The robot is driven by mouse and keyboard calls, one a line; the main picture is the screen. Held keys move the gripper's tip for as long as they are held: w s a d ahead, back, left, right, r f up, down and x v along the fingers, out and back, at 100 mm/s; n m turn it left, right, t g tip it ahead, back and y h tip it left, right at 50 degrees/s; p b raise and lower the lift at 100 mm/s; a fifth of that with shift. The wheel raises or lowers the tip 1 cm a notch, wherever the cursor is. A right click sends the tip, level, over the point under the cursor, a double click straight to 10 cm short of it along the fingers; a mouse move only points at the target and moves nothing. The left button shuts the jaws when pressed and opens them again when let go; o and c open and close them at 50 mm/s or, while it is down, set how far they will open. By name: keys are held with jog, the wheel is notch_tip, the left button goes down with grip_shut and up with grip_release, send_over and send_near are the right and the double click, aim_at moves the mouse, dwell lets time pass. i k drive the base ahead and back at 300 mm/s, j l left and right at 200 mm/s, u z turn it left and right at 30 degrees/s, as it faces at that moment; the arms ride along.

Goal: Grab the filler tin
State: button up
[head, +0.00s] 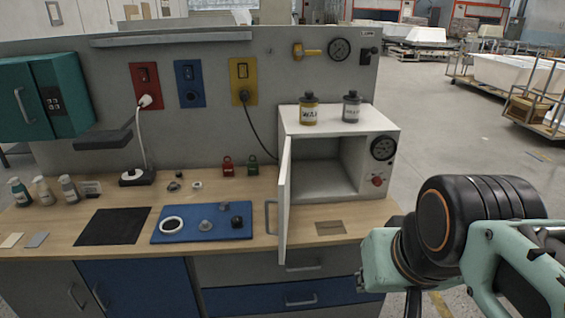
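Two small dark-lidded containers stand upright on top of the open white cabinet. The left one is a yellowish container (309,109) with a pale label that seems to read "WAX". The right one is a grey container (351,107) whose label is too small to read surely. I cannot tell for certain which is the filler tin; the grey one looks possible. My arm is at the lower right, in front of the bench and apart from both containers. Jointed green parts that look like my gripper (520,262) show at the right edge. Its fingertips are not clear.
The white cabinet (375,170) has its door (285,200) swung open towards me. A blue mat (190,233) with small parts and a black mat (110,226) lie on the wooden bench. Bottles (44,191) stand at the left. A gauge and valve are on the wall behind.

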aim_at(351, 109)
jog(key=i+j+z, duration=0.1)
jog(key=j, duration=0.7)
jog(key=i+j+z, duration=0.15)
jog(key=j, duration=0.3)
